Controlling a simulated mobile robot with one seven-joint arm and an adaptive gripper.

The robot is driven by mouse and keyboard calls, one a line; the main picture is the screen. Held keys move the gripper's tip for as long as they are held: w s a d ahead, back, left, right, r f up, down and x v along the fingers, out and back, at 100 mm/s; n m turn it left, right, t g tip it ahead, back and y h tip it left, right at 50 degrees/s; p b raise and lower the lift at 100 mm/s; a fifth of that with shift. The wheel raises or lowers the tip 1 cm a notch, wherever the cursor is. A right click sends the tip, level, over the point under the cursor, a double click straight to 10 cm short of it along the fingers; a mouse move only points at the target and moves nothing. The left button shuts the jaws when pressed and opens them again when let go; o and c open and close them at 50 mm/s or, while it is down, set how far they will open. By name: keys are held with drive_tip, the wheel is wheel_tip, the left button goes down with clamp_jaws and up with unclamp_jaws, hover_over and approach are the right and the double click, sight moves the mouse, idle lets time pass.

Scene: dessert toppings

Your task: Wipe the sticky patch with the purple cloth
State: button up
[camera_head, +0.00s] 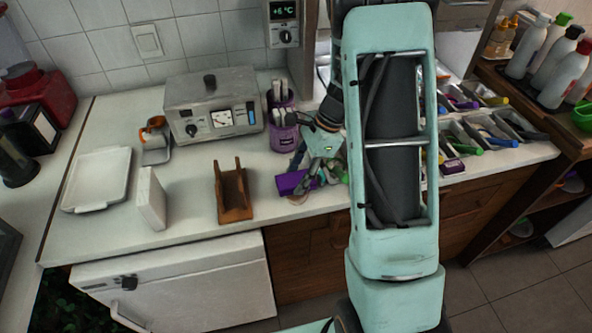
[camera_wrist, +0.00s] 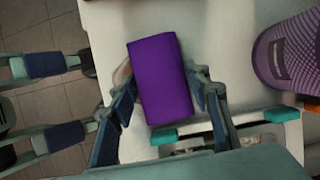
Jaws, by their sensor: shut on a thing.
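The purple cloth (camera_wrist: 160,80) is a folded block between the two fingers of my gripper (camera_wrist: 164,100) in the wrist view. My gripper is shut on it. In the head view the cloth (camera_head: 291,183) is low over the front part of the white counter, with my gripper (camera_head: 305,181) around it. I cannot tell whether the cloth touches the counter. A brownish patch (camera_wrist: 121,73) shows beside the cloth in the wrist view, partly hidden by the cloth and fingers; it looks like the sticky patch.
A purple tub (camera_head: 284,133) with utensils stands behind my gripper. A brown wooden holder (camera_head: 234,203) is to the left, with a white block (camera_head: 151,199) and a white tray (camera_head: 97,180) beyond. Bins of coloured utensils stand to the right. The counter's front edge is close.

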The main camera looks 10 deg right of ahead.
sight(285, 173)
drive_tip(key=shift+s, duration=1.8)
drive_tip(key=shift+s+f+b, duration=0.2)
drive_tip(key=shift+s+b, duration=0.15)
drive_tip(key=shift+s, duration=1.4)
drive_tip(key=shift+a+r, duration=0.1)
drive_tip(key=shift+a, duration=1.4)
drive_tip(key=shift+w+r+p, duration=0.15)
drive_tip(key=shift+w+p, duration=0.6)
drive_tip(key=shift+w, duration=1.2)
drive_tip(key=shift+w+p, duration=0.95)
drive_tip(key=shift+w, duration=4.05)
drive_tip(key=shift+s+f, duration=0.15)
drive_tip(key=shift+s, duration=1)
drive_tip(key=shift+s+f, duration=0.1)
drive_tip(key=shift+s, duration=1)
drive_tip(key=shift+s+r+b, duration=0.15)
drive_tip(key=shift+s+b, duration=0.05)
drive_tip(key=shift+s, duration=1.3)
drive_tip(key=shift+s+r+b, duration=0.1)
drive_tip(key=shift+s+b, duration=0.1)
drive_tip(key=shift+s, duration=1.25)
drive_tip(key=shift+s+f+b, duration=0.15)
drive_tip(key=shift+s+b, duration=0.25)
drive_tip(key=shift+s, duration=1.3)
